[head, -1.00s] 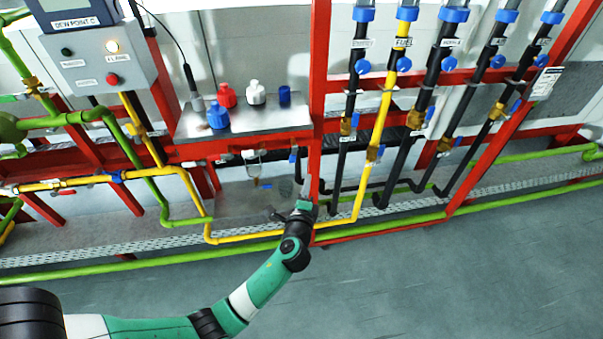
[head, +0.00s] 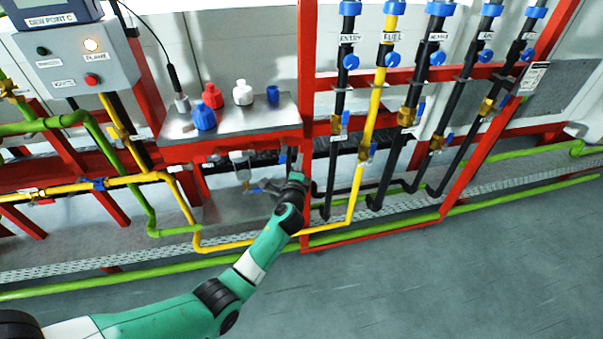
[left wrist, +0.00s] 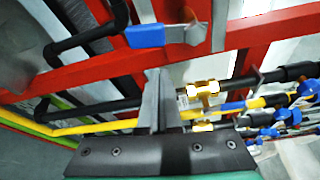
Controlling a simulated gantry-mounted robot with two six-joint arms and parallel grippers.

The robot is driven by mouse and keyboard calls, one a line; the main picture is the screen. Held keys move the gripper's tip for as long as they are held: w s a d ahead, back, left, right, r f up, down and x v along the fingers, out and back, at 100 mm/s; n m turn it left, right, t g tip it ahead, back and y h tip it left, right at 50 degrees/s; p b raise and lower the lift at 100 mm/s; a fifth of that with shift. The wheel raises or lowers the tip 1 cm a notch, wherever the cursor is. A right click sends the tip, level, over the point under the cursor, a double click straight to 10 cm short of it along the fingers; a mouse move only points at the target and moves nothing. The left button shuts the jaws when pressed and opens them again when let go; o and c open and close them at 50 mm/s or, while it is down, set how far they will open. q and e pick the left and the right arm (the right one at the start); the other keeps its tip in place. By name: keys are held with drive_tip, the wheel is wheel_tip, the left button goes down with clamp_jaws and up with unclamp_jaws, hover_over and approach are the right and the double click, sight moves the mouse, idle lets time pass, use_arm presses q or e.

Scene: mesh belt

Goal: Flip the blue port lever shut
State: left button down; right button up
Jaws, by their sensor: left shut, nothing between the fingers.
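A blue lever (left wrist: 146,36) on a silver valve plate shows large at the top of the left wrist view. It lies lengthwise in that picture, beside a black pipe elbow. My left gripper (left wrist: 155,98) is shut and empty. Its fingers point at the red frame and appear apart from the lever. In the head view my left gripper (head: 296,176) is under the right end of the metal shelf, just left of a red post. A small blue handle (head: 258,190) shows left of it; I cannot tell whether it is the same lever. My right gripper is out of view.
Red posts and beams (head: 307,100) frame the space close to the gripper. Black pipes and a yellow pipe (head: 376,110) with blue handles stand to the right. Bottles (head: 242,92) sit on the metal shelf (head: 230,122). The floor in front is clear.

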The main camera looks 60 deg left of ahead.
sight(283, 155)
use_arm(q)
drive_tip(key=shift+s+a+r+p, duration=0.15)
drive_tip(key=shift+s+a+r, duration=0.05)
drive_tip(key=shift+s, duration=0.55)
drive_tip(key=shift+s+a+r+p, duration=0.15)
drive_tip(key=shift+s, duration=0.55)
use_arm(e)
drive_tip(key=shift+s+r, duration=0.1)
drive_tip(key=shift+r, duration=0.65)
use_arm(q)
drive_tip(key=shift+s+m+p, duration=0.1)
drive_tip(key=shift+m+p, duration=0.2)
drive_tip(key=shift+p, duration=0.3)
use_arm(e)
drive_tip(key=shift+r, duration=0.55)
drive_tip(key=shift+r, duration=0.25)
